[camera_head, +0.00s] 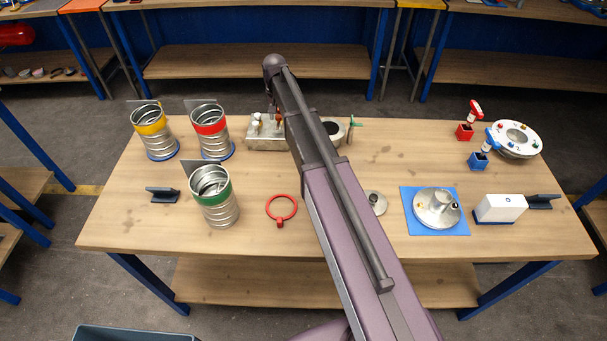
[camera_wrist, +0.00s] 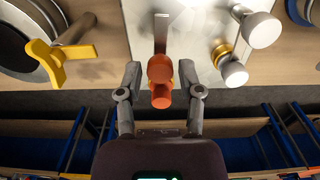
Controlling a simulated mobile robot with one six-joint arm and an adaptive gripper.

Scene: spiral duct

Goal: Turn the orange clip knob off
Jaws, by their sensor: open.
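The orange clip knob (camera_wrist: 160,72) is in the middle of the wrist view, in front of a shiny metal plate (camera_wrist: 190,38). My gripper (camera_wrist: 160,80) is open, with one finger on each side of the knob; a narrow gap shows at each side. A thin metal strip (camera_wrist: 161,30) extends from the knob across the plate. In the head view the metal block (camera_head: 262,143) stands at the back of the table. A small orange-brown part (camera_head: 279,118) shows there beside my arm. My arm hides the gripper in that view.
White knobs (camera_wrist: 262,30) stand close to the right finger in the wrist view, and a yellow handle (camera_wrist: 60,62) lies to the left. Ringed cans (camera_head: 213,198) stand left on the table. A red ring (camera_head: 281,210) lies in front of the block.

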